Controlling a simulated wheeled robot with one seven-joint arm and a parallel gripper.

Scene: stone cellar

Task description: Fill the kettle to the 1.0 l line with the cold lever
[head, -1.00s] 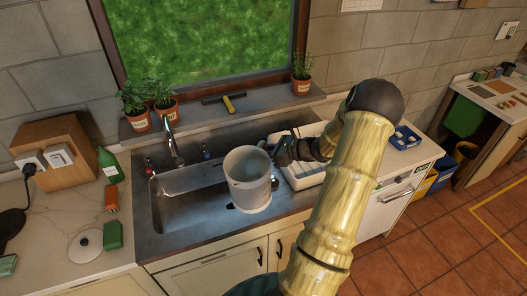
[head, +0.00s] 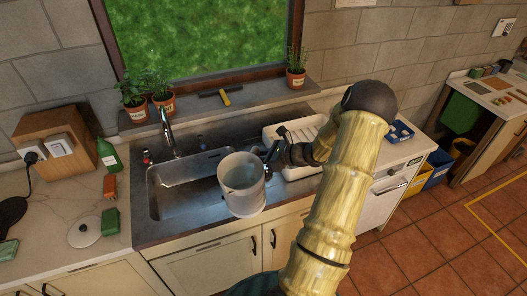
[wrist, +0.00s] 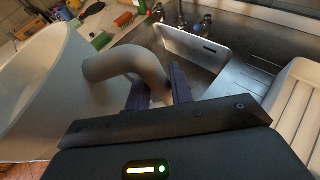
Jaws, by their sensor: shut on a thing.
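The kettle (head: 243,199) is a pale, open-topped vessel, held roughly upright above the right front edge of the sink (head: 172,212). My gripper (head: 273,155) is shut on its curved handle, which shows between the fingers in the wrist view (wrist: 155,97). The kettle's wall (wrist: 38,100) fills the left of that view. I cannot make out a level line or any water inside. The tap (head: 168,128) stands at the back of the sink, left of the kettle. The blue-marked cold lever (head: 201,141) is right of the tap, the red-marked one (head: 147,158) left.
A ribbed white drainer (head: 300,134) lies right of the sink, close to my gripper. The round lid (head: 84,232), a green bottle (head: 108,156) and small boxes stand on the left counter. Potted herbs (head: 296,76) line the sill. The sink's left part is clear.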

